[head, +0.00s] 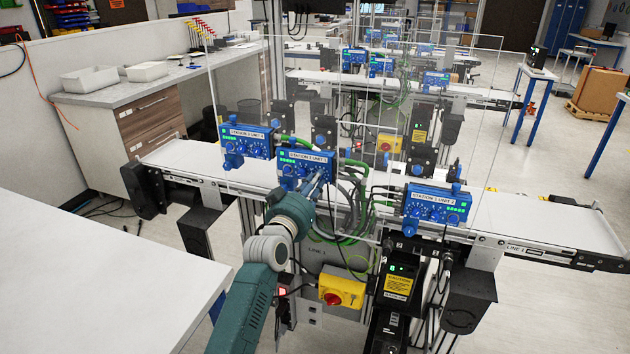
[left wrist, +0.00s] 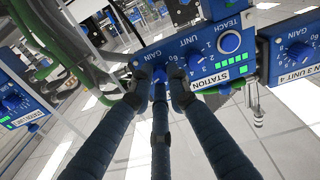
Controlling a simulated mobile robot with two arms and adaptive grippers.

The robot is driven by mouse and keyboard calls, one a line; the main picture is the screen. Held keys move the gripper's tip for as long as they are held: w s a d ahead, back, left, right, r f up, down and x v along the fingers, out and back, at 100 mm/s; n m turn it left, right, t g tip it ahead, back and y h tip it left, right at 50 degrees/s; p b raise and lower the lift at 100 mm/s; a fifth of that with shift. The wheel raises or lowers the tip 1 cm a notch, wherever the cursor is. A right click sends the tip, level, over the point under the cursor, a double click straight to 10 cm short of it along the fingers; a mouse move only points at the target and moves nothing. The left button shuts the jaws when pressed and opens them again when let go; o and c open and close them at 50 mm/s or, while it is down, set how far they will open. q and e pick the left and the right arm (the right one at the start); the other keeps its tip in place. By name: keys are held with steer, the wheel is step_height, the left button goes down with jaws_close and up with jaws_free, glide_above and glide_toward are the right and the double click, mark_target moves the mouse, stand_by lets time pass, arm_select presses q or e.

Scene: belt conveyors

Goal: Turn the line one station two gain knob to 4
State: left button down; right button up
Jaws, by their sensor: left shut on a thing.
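My left gripper (head: 320,181) reaches the front of the middle blue station unit (head: 299,155) from below. The word GAIN and part of a number scale show beside the knob. The view is upside down, and the fingers hide the knob's pointer, so its setting cannot be read. The unit has a second round knob (left wrist: 229,42), and green lights. My right gripper is not in view.
Similar blue units stand to the left (head: 247,142) and right (head: 436,206) on the same conveyor (head: 540,222). A clear guard panel (head: 340,75) rises behind them. Cables hang below the middle unit. A yellow box with a red switch (head: 342,292) is mounted lower down.

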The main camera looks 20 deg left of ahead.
arm_select(q)
steer(key=shift+n, duration=0.3)
steer(key=c, duration=1.7)
jaws_free()
steer(key=shift+o, duration=0.2)
